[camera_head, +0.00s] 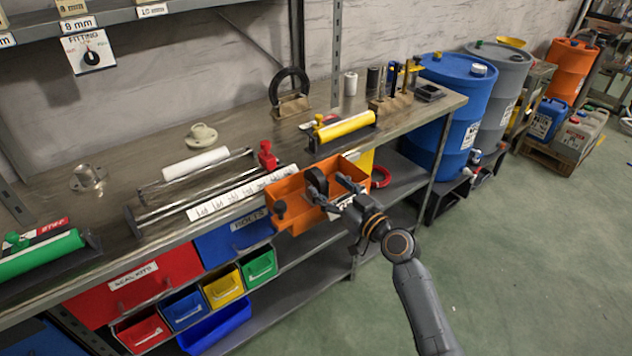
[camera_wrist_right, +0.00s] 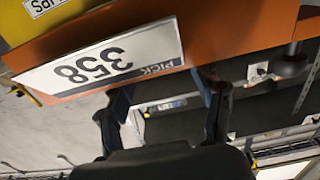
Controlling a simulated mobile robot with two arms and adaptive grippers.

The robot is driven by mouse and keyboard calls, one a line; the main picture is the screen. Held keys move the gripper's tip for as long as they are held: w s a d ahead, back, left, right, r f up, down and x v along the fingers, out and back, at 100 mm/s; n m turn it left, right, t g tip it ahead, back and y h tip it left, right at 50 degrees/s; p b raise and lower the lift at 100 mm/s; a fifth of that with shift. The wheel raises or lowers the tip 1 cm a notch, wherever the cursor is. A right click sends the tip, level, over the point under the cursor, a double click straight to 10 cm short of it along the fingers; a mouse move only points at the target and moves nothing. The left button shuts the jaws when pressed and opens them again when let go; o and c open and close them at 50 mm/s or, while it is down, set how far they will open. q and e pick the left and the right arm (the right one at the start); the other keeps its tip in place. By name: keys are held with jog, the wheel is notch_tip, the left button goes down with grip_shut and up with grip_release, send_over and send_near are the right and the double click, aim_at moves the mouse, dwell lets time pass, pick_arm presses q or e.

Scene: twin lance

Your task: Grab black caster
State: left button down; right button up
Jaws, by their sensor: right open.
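A dark wheel-like object, probably the black caster (camera_head: 317,181), stands in the open orange bin (camera_head: 290,190) at the shelf's front edge. Only its upper part shows above the bin wall. My right gripper (camera_head: 333,190) is open at the bin's right front side, just right of the dark wheel. In the right wrist view its two fingers (camera_wrist_right: 165,88) are apart with nothing between them, and the bin's "PICK 358" label (camera_wrist_right: 100,63) is close ahead. The caster is hidden in that view. My left gripper is not in view.
A dark round knob (camera_head: 280,208) sits at the bin's left front. Blue bin (camera_head: 232,240) is left of the orange one. The floor (camera_head: 520,260) at right is clear.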

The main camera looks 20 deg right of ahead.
aim_at(316, 170)
jog(key=x, duration=0.1)
jog(key=p+x, duration=0.1)
jog(key=x, duration=0.3)
jog(key=shift+w+d+r, duration=0.15)
jog(key=shift+w+r, duration=0.15)
jog(key=shift+r, duration=0.1)
jog(key=shift+w+f+p, duration=0.1)
jog(key=shift+w+p, duration=0.2)
jog(key=shift+w, duration=0.05)
jog(key=c, duration=1.3)
grip_shut()
